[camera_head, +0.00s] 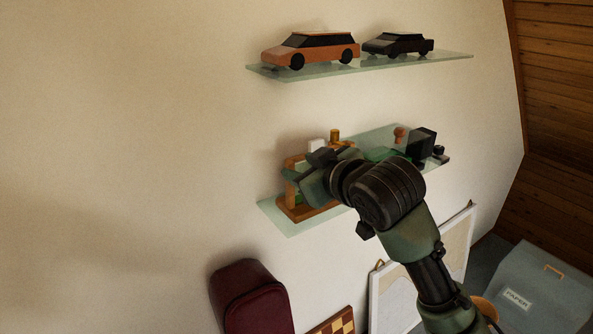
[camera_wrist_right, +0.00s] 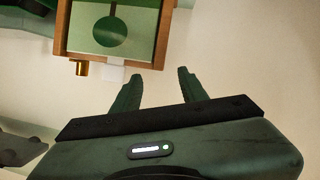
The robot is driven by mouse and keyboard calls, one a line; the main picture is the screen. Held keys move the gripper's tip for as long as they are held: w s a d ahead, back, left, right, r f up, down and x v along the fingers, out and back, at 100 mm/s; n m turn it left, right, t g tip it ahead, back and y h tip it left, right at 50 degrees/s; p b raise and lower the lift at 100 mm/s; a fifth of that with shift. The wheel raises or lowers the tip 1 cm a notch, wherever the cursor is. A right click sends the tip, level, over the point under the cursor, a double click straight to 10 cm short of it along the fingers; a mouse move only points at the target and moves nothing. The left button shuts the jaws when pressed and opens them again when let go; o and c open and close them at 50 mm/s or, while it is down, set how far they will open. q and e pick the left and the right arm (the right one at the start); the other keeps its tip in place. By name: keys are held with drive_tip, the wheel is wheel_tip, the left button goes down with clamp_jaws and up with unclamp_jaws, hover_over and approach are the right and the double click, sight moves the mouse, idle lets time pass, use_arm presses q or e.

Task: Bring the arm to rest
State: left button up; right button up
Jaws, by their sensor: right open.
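My right arm reaches in from the lower right in the head view, and its gripper (camera_head: 316,172) is in front of the lower glass shelf. In the right wrist view the two fingers (camera_wrist_right: 159,78) stand apart with nothing between them. A wooden frame (camera_head: 296,211) with an orange-brown base stands on the lower shelf, partly hidden behind my gripper. In the wrist view its wooden edge (camera_wrist_right: 112,58), green panel, brass knob (camera_wrist_right: 81,68) and a white block (camera_wrist_right: 112,73) lie just beyond the fingertips, apparently apart from them. My left gripper is not in view.
The lower glass shelf (camera_head: 279,219) also holds a dark block (camera_head: 421,142) and small items. The upper shelf (camera_head: 400,63) carries an orange car (camera_head: 310,51) and a black car (camera_head: 398,44). Below are a maroon case (camera_head: 248,297), leaning boards and a paper bin (camera_head: 550,290). The left wall is clear.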

drive_tip(key=s+d+f+m+g+h, duration=0.1)
drive_tip(key=s+d+f, duration=0.25)
drive_tip(key=f, duration=0.35)
drive_tip(key=s+d+f+m+g+h+b, duration=0.1)
drive_tip(key=s+d+f+m, duration=0.2)
drive_tip(key=f, duration=0.5)
drive_tip(key=s+d+f+g+h, duration=0.1)
drive_tip(key=s+d+f+g, duration=0.15)
drive_tip(key=s+f, duration=0.35)
drive_tip(key=s+d+f+m+g+h, duration=0.2)
drive_tip(key=s+d+f, duration=0.3)
drive_tip(key=s+f, duration=0.6)
drive_tip(key=s+d+f+m+g+h, duration=0.1)
drive_tip(key=s+d+f+g, duration=0.2)
drive_tip(key=s+d+f, duration=0.55)
drive_tip(key=s+a+f+b, duration=0.2)
drive_tip(key=s+f+b, duration=0.1)
drive_tip(key=f, duration=1.3)
drive_tip(key=s+a+f+b, duration=0.1)
drive_tip(key=s+f+b, duration=0.15)
drive_tip(key=f, duration=1.35)
drive_tip(key=s+d+f+g+b, duration=0.2)
drive_tip(key=s+f+b, duration=0.2)
drive_tip(key=s+f, duration=1.2)
wheel_tip(320, 180, down, 4)
drive_tip(key=shift+d+f+b, duration=0.1)
drive_tip(key=shift+d+b, duration=0.3)
